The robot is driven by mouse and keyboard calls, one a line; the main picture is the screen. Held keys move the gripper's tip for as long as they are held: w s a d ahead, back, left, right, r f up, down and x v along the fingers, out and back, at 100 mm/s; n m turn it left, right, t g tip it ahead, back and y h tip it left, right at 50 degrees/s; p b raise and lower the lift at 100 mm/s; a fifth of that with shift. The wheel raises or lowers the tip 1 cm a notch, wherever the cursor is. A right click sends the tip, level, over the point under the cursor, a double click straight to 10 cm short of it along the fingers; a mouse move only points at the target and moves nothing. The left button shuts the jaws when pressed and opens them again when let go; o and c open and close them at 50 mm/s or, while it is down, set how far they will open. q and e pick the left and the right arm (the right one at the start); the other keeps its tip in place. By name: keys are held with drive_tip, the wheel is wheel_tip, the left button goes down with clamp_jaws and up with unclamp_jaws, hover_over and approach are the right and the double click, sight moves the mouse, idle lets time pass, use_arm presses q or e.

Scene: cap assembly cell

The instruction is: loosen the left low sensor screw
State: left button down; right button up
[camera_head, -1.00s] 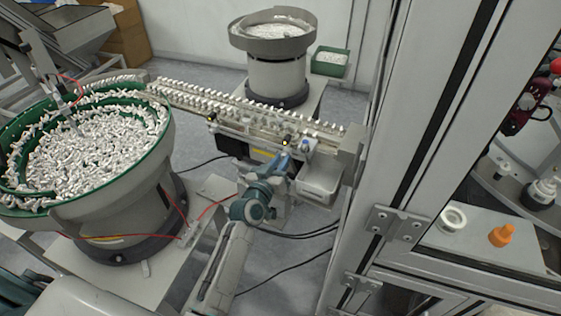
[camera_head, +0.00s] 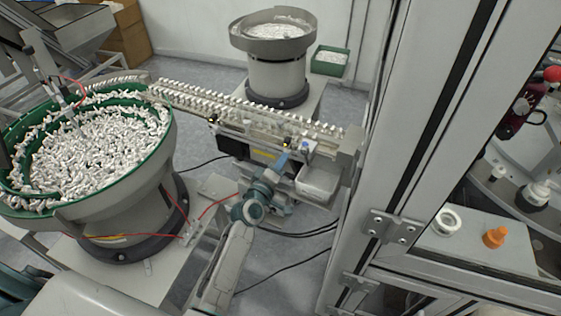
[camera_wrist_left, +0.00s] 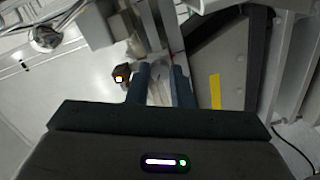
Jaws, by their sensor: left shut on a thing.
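The sensor rail (camera_head: 250,138) runs along the near side of the conveyor track. A small sensor with a yellow light (camera_head: 286,145) sits on it, and another yellow-lit one (camera_head: 212,121) is further left. My left gripper (camera_head: 281,160) is at the rail's front, just below the right-hand light. In the left wrist view its two blue-grey fingers (camera_wrist_left: 161,88) are close around a small pale part, which I take to be the sensor screw; its outline is mostly hidden between them. A lit sensor (camera_wrist_left: 121,73) is just left of the fingers there. My right gripper is out of view.
A green-rimmed bowl feeder (camera_head: 160,130) full of white parts stands at the left. A pale bin (camera_head: 318,182) hangs right of my gripper. A cell frame post (camera_head: 400,150) rises on the right. Black cables (camera_head: 300,235) lie below my arm.

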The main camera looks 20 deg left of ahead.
use_arm(q)
drive_tip(key=shift+f+n+p, duration=0.15)
drive_tip(key=shift+n+p, duration=1.15)
drive_tip(key=shift+n, duration=5.2)
drive_tip(key=c, duration=1.3)
unclamp_jaws()
drive_tip(key=shift+s, duration=0.1)
drive_tip(key=s, duration=0.3)
drive_tip(key=s+a, duration=0.1)
drive_tip(key=s, duration=0.3)
drive_tip(key=s+b, duration=0.1)
drive_tip(key=s, duration=0.2)
drive_tip(key=shift+s+a, duration=0.25)
drive_tip(key=shift+s, duration=0.05)
